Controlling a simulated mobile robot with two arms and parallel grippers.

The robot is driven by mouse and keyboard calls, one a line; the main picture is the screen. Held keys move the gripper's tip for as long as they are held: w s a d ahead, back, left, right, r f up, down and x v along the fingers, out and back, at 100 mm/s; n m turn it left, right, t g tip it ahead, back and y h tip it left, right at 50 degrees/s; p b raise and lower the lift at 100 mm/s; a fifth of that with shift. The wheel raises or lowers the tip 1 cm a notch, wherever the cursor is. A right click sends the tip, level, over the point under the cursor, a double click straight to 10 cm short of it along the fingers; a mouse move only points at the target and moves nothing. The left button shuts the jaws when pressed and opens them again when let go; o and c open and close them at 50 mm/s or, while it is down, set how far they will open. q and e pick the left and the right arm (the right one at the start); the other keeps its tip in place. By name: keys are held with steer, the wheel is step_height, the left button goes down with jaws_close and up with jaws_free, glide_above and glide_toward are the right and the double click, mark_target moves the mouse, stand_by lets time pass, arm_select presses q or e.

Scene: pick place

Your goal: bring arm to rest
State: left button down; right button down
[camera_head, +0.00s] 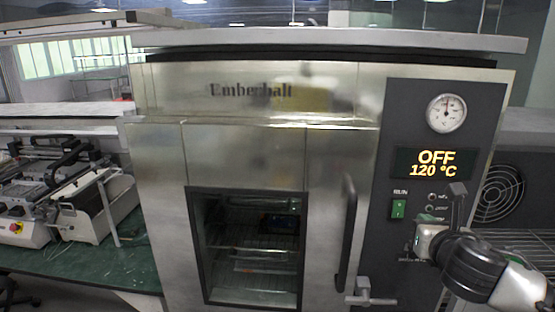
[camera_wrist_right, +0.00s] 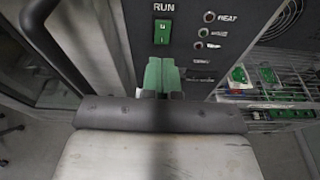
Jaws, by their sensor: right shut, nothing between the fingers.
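My right arm comes in from the lower right in the head view. Its gripper (camera_head: 457,190) is in front of the oven's control panel, just right of and slightly above the green RUN switch (camera_head: 398,209). In the right wrist view the fingers (camera_wrist_right: 162,76) are together with nothing between them, just below the RUN switch (camera_wrist_right: 163,31). I cannot tell whether they touch the panel. My left gripper is not in view.
The steel oven (camera_head: 240,150) fills the middle. Its door is shut, with a dark vertical handle (camera_head: 347,235), and its display (camera_head: 435,163) reads OFF, 120 °C. Left is a green bench (camera_head: 105,268) with machines. A wire rack with green boards (camera_wrist_right: 270,76) stands right.

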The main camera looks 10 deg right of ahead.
steer(key=s+a+f+m+g+y, duration=0.25)
steer(key=s+a+f+m, duration=0.35)
steer(key=f, duration=0.3)
steer(key=s+a+f+m+g+y, duration=0.1)
steer(key=s+a+f+m+g, duration=0.2)
steer(key=a+f+m, duration=0.6)
steer(key=s+a+f+m+g, duration=0.1)
steer(key=s+f+m+g, duration=0.3)
steer(key=s+m, duration=0.45)
steer(key=s+f+m+g, duration=0.2)
steer(key=s+f+m, duration=0.5)
steer(key=s, duration=0.3)
step_height(320, 180, down, 34)
steer(key=s+g+b, duration=0.2)
steer(key=b, duration=0.5)
steer(key=s+d+f+b, duration=0.2)
steer(key=s+f+b, duration=0.2)
steer(key=s+f, duration=1.1)
step_height(320, 180, down, 4)
steer(key=shift+d+r+g, duration=0.1)
steer(key=shift+d+g, duration=0.25)
steer(key=shift+d, duration=0.05)
